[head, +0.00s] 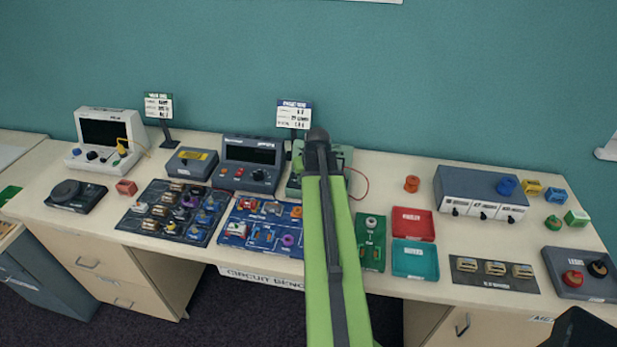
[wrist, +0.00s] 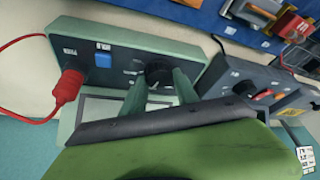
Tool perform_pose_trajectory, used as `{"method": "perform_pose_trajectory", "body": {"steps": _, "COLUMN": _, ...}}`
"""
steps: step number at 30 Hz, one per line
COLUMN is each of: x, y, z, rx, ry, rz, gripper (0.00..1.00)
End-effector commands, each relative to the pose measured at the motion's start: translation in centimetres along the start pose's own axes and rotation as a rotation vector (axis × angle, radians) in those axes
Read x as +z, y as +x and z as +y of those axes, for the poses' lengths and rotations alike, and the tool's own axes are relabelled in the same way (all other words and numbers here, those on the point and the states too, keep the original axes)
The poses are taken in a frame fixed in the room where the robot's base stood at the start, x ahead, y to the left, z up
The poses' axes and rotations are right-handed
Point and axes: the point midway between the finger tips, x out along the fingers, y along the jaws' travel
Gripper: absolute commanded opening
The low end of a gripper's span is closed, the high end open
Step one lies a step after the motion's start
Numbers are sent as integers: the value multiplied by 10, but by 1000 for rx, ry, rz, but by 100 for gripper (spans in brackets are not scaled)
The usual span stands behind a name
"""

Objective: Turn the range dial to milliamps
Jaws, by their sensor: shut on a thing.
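The green meter box (wrist: 120,44) fills the middle of the wrist view. Its black range dial (wrist: 158,72) sits between the two fingers of my gripper (wrist: 160,84), which is shut on it. The small marks around the dial are too blurred to read, so I cannot tell which range it points to. In the head view the meter (head: 295,182) stands at the back of the bench, mostly hidden behind my arm; the dial is hidden there.
A red plug (wrist: 68,88) with a red lead is in the meter, beside a blue button (wrist: 103,60). A grey bench instrument (head: 248,160) stands close on the left. A circuit board (head: 262,222) lies in front. Red and teal trays (head: 413,224) lie to the right.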

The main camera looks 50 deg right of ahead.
Motion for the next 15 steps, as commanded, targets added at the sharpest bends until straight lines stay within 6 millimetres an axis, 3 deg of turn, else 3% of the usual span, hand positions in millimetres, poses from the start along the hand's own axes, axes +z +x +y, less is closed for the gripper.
{"method": "perform_pose_trajectory", "body": {"steps": 15, "x": 1, "y": 1, "z": -6, "rx": 185, "ry": 448, "rz": -9, "gripper": 0}}
